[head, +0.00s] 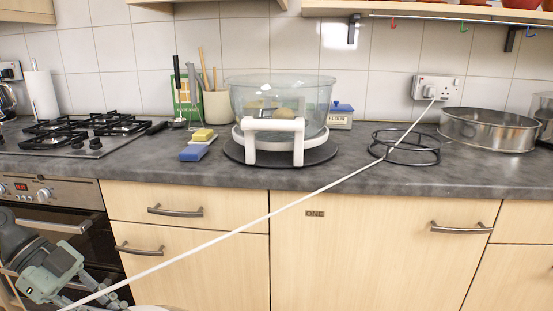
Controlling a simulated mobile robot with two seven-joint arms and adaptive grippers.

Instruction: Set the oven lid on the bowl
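The clear glass bowl (245,95) stands on the counter in a white holder with a thick front handle (273,125), on a dark round mat (318,155). Its top looks uncovered, and a brown roundish item (284,112) shows through the glass. A pale rounded edge (148,308) peeks in at the bottom of the head view; too little shows to tell whether it is the oven lid. My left gripper (100,297) is low at the bottom left, in front of the oven and well below the counter; its fingers are partly cut off. My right gripper is out of view.
A white cord (300,200) runs taut from the wall socket (437,88) to the bottom left, crossing before the drawers. A black wire rack (405,150) and steel pan ring (490,130) stand right of the bowl. Sponges (197,148), utensil pot (217,107) and hob (75,135) are left.

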